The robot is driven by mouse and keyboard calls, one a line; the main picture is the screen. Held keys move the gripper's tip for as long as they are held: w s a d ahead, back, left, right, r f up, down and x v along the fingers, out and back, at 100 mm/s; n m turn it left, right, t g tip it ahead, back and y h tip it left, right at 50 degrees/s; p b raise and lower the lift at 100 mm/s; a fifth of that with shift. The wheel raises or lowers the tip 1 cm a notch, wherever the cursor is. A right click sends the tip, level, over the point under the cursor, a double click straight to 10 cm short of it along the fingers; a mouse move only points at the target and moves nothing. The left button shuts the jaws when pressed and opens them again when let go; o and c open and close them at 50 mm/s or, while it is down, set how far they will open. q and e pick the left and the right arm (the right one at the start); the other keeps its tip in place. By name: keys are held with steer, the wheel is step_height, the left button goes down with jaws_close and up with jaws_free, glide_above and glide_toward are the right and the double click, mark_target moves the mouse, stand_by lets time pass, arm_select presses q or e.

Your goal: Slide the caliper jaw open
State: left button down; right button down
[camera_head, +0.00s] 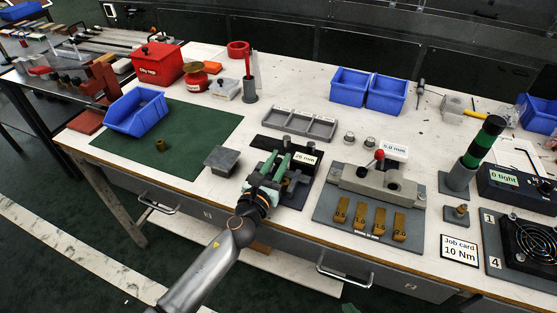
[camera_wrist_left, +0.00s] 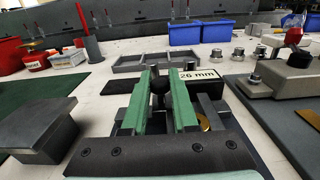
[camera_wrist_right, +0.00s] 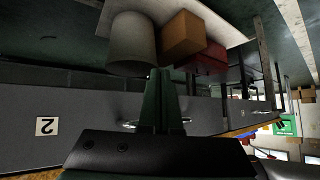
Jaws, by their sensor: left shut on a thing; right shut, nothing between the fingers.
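The caliper (camera_head: 297,193) is a dark fixture on a black plate near the front edge of the bench, with a white "26 mm" label (camera_head: 304,158) behind it. The label also shows in the left wrist view (camera_wrist_left: 200,74). My left gripper (camera_head: 279,160) is over the caliper. In the left wrist view its green fingers (camera_wrist_left: 158,82) are shut on a dark knob (camera_wrist_left: 159,86) that I take for the caliper jaw's. The fingers hide much of the jaw. My right gripper (camera_wrist_right: 165,75) is shut and empty, and shows only in the right wrist view.
A grey block (camera_head: 222,160) stands left of the caliper. A grey plate with brass gauge blocks (camera_head: 378,221) lies to the right. A grey divided tray (camera_head: 299,125) is behind. In the right wrist view a grey cylinder (camera_wrist_right: 132,45) and an orange box (camera_wrist_right: 183,37) are near the right fingers.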

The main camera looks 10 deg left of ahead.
arm_select(q)
steer(key=shift+w+a+f, duration=0.1)
steer(key=shift+w+a, duration=0.15)
steer(key=shift+a, duration=0.6)
steer(key=shift+w+a, duration=0.2)
steer(key=shift+a, duration=0.65)
steer(key=c, duration=0.7)
jaws_free()
steer(key=v, duration=1.2)
steer(key=shift+s, duration=0.3)
